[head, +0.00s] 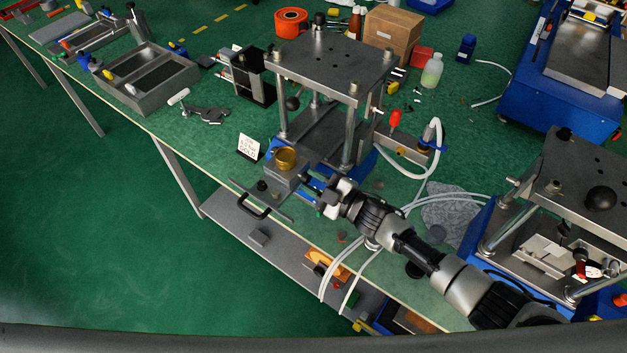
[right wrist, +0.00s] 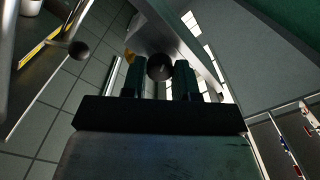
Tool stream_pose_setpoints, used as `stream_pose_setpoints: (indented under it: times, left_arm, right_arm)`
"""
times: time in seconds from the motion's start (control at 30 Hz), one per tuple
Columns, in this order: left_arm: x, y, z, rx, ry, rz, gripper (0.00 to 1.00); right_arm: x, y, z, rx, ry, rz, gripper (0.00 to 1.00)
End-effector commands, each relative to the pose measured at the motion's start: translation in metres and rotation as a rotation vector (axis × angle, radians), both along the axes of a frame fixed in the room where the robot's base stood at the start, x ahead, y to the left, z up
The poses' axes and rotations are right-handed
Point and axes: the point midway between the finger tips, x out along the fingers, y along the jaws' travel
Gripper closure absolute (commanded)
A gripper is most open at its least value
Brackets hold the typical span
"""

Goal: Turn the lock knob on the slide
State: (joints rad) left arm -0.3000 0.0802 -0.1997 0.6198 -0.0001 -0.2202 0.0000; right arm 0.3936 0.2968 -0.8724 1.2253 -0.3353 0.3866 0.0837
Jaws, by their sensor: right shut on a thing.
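The press slide is a grey block and plate (head: 287,178) at the front of the middle press, with a black pull handle (head: 254,207). A brass round cap (head: 285,158) sits on top of it. My right gripper (head: 312,187) comes in from the right and reaches the slide's right side. In the right wrist view, a dark round knob (right wrist: 160,67) sits between the two fingers of my gripper (right wrist: 160,78), which is shut on it. In the head view this knob is hidden by the gripper. I cannot tell how far it is turned. My left gripper is not in view.
The press's top plate (head: 335,55) stands on metal posts just behind the gripper. A white hose (head: 432,145) and a red-knobbed lever (head: 394,120) are on its right. Another press (head: 575,165) stands at the right. A small sign (head: 249,147) stands left of the slide.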

Motion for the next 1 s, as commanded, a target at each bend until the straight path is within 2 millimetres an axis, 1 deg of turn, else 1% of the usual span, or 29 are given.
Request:
stream_pose_setpoints:
  times: [0.13, 0.17, 0.3, 0.57, 0.67, 0.77, 1.0]
  left_arm:
    - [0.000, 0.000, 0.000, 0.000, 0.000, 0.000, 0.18]
    - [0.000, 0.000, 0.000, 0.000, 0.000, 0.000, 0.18]
    - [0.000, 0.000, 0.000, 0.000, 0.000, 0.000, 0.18]
    - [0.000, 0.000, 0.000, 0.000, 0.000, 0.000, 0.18]
    - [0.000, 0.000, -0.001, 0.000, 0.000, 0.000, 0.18]
    - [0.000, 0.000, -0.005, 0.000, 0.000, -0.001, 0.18]
    - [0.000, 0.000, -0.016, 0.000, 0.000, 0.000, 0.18]
  right_arm:
    - [-0.001, 0.000, -0.001, -0.002, 0.000, 0.001, 0.95]
    - [0.000, 0.000, -0.001, -0.002, 0.000, 0.001, 0.68]
    - [0.000, 0.000, -0.001, -0.002, 0.000, 0.000, 0.46]
    - [0.000, 0.000, 0.000, -0.002, -0.001, -0.001, 0.45]
    - [-0.003, -0.005, -0.001, -0.002, -0.001, -0.001, 0.45]
    - [-0.011, -0.016, -0.003, -0.004, 0.000, -0.001, 0.45]
    - [-0.040, -0.055, -0.004, -0.004, 0.000, 0.000, 0.45]
